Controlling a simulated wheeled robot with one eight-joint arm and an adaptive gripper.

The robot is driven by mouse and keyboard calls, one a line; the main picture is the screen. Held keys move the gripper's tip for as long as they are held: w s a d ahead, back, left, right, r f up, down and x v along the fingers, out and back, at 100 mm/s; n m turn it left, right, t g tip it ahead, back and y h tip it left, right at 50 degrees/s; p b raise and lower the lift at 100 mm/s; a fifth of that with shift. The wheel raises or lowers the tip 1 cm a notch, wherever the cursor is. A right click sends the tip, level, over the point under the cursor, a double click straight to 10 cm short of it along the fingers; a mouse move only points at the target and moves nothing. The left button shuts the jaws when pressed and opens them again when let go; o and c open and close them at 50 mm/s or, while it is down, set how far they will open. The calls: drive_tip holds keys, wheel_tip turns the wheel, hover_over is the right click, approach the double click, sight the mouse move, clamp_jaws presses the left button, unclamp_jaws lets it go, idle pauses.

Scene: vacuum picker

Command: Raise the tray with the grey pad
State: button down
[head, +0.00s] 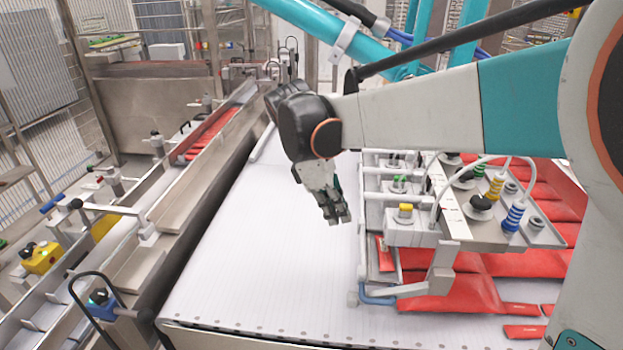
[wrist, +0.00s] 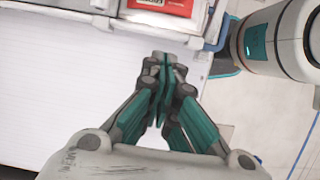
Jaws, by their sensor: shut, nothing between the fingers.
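My gripper (head: 338,216) is shut and empty above the white belt, left of the metal picker frame. In the wrist view its fingers (wrist: 162,65) are together, with nothing between them. A grey metal tray (head: 454,222) on the picker frame carries several suction cups, including a yellow-striped one (head: 495,185), a blue-striped one (head: 514,216) and a dark one (head: 481,203). My gripper is apart from this tray, to its left. Small grey round parts also sit on the tray, but I cannot tell whether one is the grey pad.
The white belt (head: 270,270) is clear left of the frame. Red packets (head: 470,297) lie under and around the frame; one red packet (wrist: 160,5) shows at the top of the wrist view. A metal rail channel (head: 190,190) runs along the left.

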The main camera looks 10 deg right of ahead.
drive_tip(key=s+d+m+t+y, duration=0.1)
drive_tip(key=s+m+t+y, duration=0.1)
drive_tip(key=s+m+t, duration=0.2)
drive_tip(key=s+d+f+m+t+y, duration=0.1)
drive_tip(key=s+m+t, duration=0.3)
drive_tip(key=s+m, duration=0.5)
drive_tip(key=shift+s+d+m+y, duration=0.3)
drive_tip(key=shift+s+d+y, duration=0.2)
drive_tip(key=shift+s+d, duration=0.5)
drive_tip(key=c, duration=2.1)
unclamp_jaws()
drive_tip(key=shift+s+a+f, duration=0.15)
drive_tip(key=shift+s+a, duration=0.05)
drive_tip(key=shift+s, duration=0.1)
drive_tip(key=shift+c, duration=0.2)
drive_tip(key=o, duration=0.5)
drive_tip(key=shift+m, duration=0.3)
